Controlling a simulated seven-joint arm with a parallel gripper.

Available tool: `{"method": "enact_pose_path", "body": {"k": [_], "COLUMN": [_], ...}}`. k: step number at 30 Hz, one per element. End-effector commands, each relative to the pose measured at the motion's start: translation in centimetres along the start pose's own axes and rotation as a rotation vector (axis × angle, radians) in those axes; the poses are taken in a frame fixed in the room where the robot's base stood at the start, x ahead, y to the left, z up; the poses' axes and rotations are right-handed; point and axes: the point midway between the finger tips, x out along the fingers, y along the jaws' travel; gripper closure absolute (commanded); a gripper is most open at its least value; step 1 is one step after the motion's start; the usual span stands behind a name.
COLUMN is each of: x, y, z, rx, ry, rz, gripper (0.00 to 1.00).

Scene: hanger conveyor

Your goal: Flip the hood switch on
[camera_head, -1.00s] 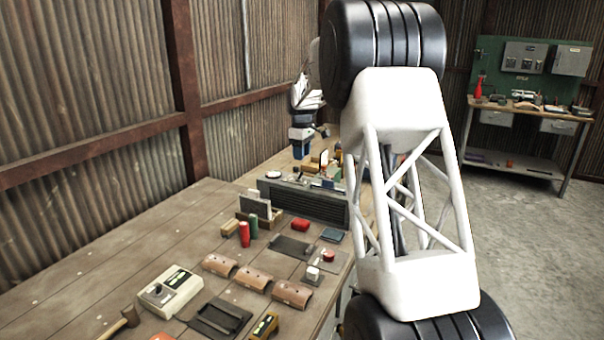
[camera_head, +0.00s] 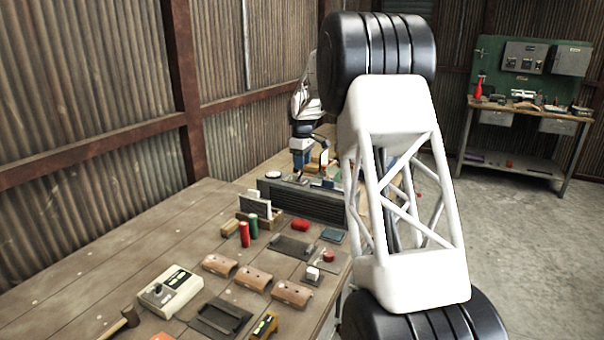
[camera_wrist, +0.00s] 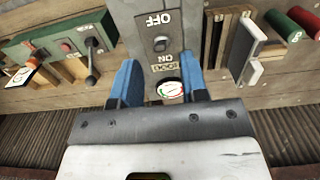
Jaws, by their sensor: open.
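The hood switch (camera_wrist: 160,44) is a small dark toggle on a grey panel (camera_wrist: 137,15) in the wrist view. The labels OFF, ON and HOOD appear upside down, with OFF on the far side of the toggle and ON on the near side. I cannot tell which way the toggle is set. A round white gauge (camera_wrist: 171,90) sits below the labels. My gripper (camera_wrist: 160,64) is open, with its blue fingers on either side of the panel's near part and nothing seen held between them. The toggle shows just beyond the fingertips. In the head view my blue-tipped gripper (camera_head: 300,163) is above the bench's far part.
A green box (camera_wrist: 60,45) with a lever and red button stands left of the panel. A wooden rack (camera_wrist: 217,45) with upright plates and red and green cylinders are to the right. A dark slatted unit (camera_head: 315,203) and several small items crowd the bench (camera_head: 85,265).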

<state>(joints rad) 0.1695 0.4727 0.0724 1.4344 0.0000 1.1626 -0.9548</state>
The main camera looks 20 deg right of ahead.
Motion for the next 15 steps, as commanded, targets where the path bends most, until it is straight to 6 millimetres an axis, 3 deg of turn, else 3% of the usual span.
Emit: {"method": "enact_pose_path", "body": {"k": [9,15], "x": [3.6,4.5], "y": [0.0,0.0], "z": [0.0,0.0], "rx": [0.000,0.000], "ry": [0.000,0.000], "rz": [-0.001,0.000], "gripper": [0.60,0.60]}}
